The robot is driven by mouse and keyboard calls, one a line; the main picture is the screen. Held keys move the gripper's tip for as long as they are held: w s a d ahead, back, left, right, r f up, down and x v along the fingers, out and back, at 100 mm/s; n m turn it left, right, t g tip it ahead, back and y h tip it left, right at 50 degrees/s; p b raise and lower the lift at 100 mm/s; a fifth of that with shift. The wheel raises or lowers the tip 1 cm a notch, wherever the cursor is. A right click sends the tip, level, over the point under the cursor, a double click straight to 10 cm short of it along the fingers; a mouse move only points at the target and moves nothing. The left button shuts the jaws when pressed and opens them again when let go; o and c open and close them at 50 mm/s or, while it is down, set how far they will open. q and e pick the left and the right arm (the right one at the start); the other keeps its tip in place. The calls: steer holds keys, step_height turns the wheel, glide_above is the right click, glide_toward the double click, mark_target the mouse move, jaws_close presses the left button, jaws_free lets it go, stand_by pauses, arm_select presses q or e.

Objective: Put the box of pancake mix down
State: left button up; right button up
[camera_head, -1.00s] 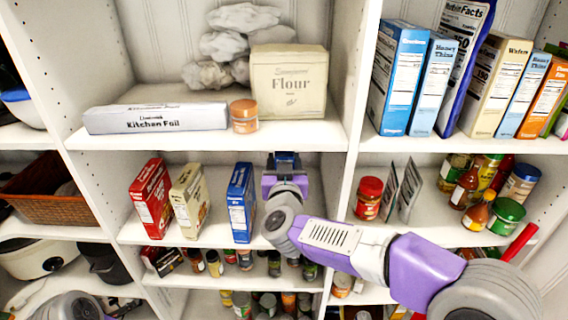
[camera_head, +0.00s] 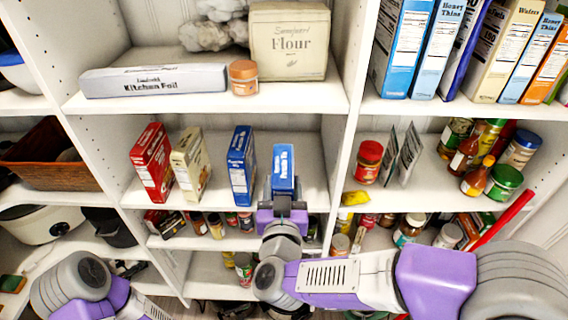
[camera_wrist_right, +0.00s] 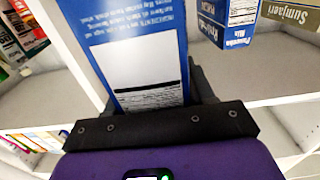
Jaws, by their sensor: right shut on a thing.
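A blue box of pancake mix (camera_head: 284,165) is upright in my right gripper (camera_head: 284,196), at the front of the middle shelf (camera_head: 320,195). The gripper is shut on its lower part. I cannot tell whether the box touches the shelf. In the right wrist view the held box (camera_wrist_right: 130,55) shows white panels of print and rises from the black jaws (camera_wrist_right: 155,118). A second blue pancake mix box (camera_head: 241,165) stands to its left, apart from it, and also shows in the right wrist view (camera_wrist_right: 228,18). My left gripper is out of view; only its arm shows at lower left.
A cream box (camera_head: 190,163) and a red box (camera_head: 152,163) stand further left. The shelf is bare behind and right of the held box, up to a white divider (camera_head: 345,150). Kitchen foil (camera_head: 153,80), a small jar (camera_head: 243,77) and flour (camera_head: 290,42) sit above.

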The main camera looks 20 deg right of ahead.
steer(key=w+d+f, duration=0.2)
steer(key=w, duration=0.4)
steer(key=w+d+f, duration=0.1)
steer(key=w, duration=0.6)
steer(key=shift+d+f, duration=0.35)
steer(key=shift+d, duration=0.05)
steer(key=shift+w, duration=0.1)
steer(key=shift+f, duration=0.15)
steer(key=o, duration=1)
